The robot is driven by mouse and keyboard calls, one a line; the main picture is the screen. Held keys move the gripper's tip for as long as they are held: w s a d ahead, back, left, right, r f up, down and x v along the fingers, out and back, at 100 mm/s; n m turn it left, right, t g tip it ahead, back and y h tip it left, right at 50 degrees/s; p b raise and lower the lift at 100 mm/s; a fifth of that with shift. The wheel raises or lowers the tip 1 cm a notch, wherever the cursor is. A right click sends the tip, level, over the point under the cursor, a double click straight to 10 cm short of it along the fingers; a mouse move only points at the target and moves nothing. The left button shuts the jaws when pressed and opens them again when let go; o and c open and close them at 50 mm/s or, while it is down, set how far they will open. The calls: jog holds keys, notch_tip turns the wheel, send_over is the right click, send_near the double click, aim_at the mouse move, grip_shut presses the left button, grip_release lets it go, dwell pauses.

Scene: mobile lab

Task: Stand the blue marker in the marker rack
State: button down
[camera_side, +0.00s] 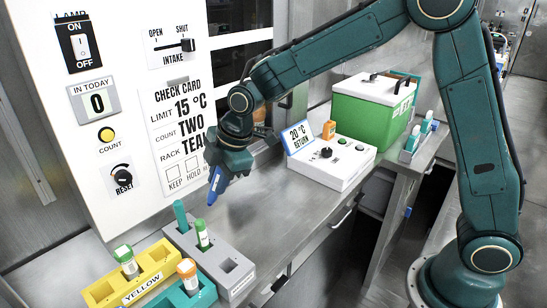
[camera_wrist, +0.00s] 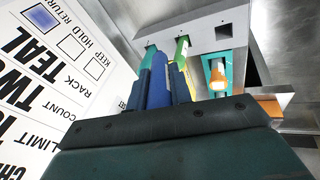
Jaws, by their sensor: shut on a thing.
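My gripper (camera_side: 219,172) is shut on the blue marker (camera_side: 215,184), which points down and is slightly tilted, above the bench near the white panel. The wrist view also shows the blue marker (camera_wrist: 159,82) between my fingers. The grey marker rack (camera_side: 236,275) stands below and to the left in the side view. A teal marker (camera_side: 180,214) and a green marker (camera_side: 202,234) stand in it, and an empty hole shows towards its near end. The rack (camera_wrist: 205,22) lies beyond my fingertips in the wrist view, partly hidden by them; the held marker is apart from it in the side view.
A yellow rack (camera_side: 103,295) holds a green-capped tube (camera_side: 126,260). A teal rack (camera_side: 203,297) holds an orange-capped tube (camera_side: 188,275). A white control box (camera_side: 330,165) and green cooler (camera_side: 372,115) stand farther along the bench. Bare bench (camera_side: 275,220) lies between.

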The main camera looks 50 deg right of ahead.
jog(key=s+a+r+n+g+h, duration=0.1)
jog(key=s+a+r+n+g, duration=0.2)
jog(key=s+a+r, duration=0.2)
jog(key=shift+s+a+r+n+g+h, duration=0.4)
jog(key=shift+s+r, duration=0.4)
jog(key=shift+s, duration=0.25)
jog(key=shift+f, duration=0.1)
notch_tip(320, 180, down, 20)
jog(key=shift+r, duration=0.1)
dwell(0.4)
jog(key=c, duration=1.3)
grip_release()
jog(key=shift+o, duration=0.2)
